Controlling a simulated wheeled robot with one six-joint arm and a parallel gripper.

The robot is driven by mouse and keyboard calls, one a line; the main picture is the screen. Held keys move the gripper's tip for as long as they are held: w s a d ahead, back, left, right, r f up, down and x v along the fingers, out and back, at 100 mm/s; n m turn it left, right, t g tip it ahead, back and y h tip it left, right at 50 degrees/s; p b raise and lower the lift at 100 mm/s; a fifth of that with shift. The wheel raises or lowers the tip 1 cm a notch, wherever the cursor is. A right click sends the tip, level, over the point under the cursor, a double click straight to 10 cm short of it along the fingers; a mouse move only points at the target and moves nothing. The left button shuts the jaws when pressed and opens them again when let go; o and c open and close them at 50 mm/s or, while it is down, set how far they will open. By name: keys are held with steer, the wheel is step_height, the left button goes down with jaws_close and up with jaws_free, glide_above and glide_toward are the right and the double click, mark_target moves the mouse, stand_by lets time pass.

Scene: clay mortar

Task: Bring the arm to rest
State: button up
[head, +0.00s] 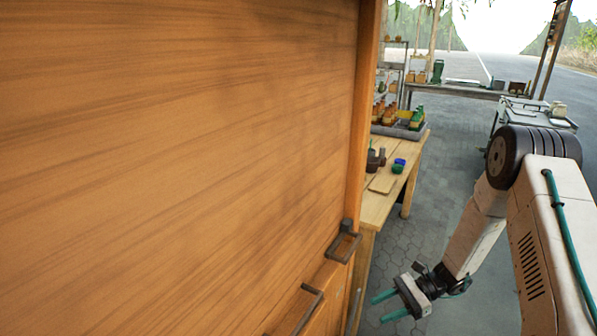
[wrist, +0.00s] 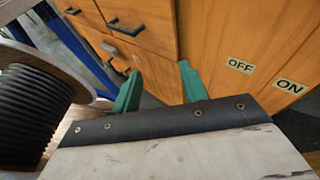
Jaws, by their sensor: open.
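My gripper (head: 387,305) is at the lower right of the head view, low above the paved ground. Its two green fingers are apart, with nothing between them. In the wrist view the fingers (wrist: 158,85) point toward a wooden cabinet front (wrist: 225,45). My white arm comes down from the right side of the head view and bends at the elbow. No contact between the fingers and the cabinet can be made out.
A large wooden cabinet (head: 180,150) with dark handles (head: 343,245) fills the left. Behind it stands a wooden table (head: 378,205) with small pots, a green cup (head: 397,168) and a grey tray (head: 405,132). ON and OFF labels (wrist: 290,86) mark the cabinet. Paving (head: 450,150) right of the table is open.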

steer(key=s+d+r+n+t+h, duration=0.1)
steer(key=s+r+n+t+h, duration=0.1)
steer(key=s+r+n+h, duration=0.5)
steer(key=s+d+r+n+t+h, duration=0.2)
steer(key=s+r+n+h, duration=0.5)
steer(key=s+r, duration=1.3)
step_height(320, 180, up, 9)
steer(key=shift+s+d+f+n+t, duration=0.2)
steer(key=shift+n+t, duration=0.1)
steer(key=shift+n, duration=0.3)
